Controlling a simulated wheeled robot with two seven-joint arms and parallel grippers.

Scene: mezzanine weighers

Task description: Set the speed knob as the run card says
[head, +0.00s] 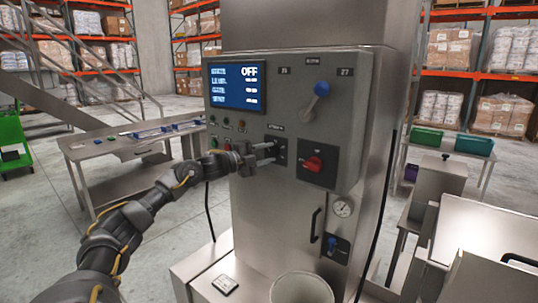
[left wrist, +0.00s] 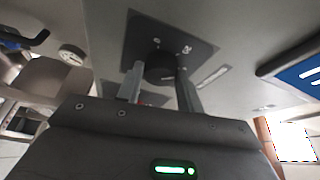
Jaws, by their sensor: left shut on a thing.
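My left gripper (head: 268,154) reaches the front of the grey control panel (head: 225,125) and is shut on a black round knob. The knob (left wrist: 160,68) shows between the two fingers in the left wrist view, on a dark square plate with small white marks. In the head view the fingers and hand cover most of the knob, so its setting cannot be read. The screen (head: 237,87) on the panel reads OFF at the top; its smaller lines are too blurred to read. No run card can be made out for certain. My right gripper is not in view.
A red rotary switch (head: 313,163) sits right of the knob, and a blue-tipped lever (head: 321,88) is above it. A gauge (head: 343,208) is lower right. A white bucket (head: 300,289) and a small flat item (head: 225,284) stand below. A steel table (head: 95,150) is left.

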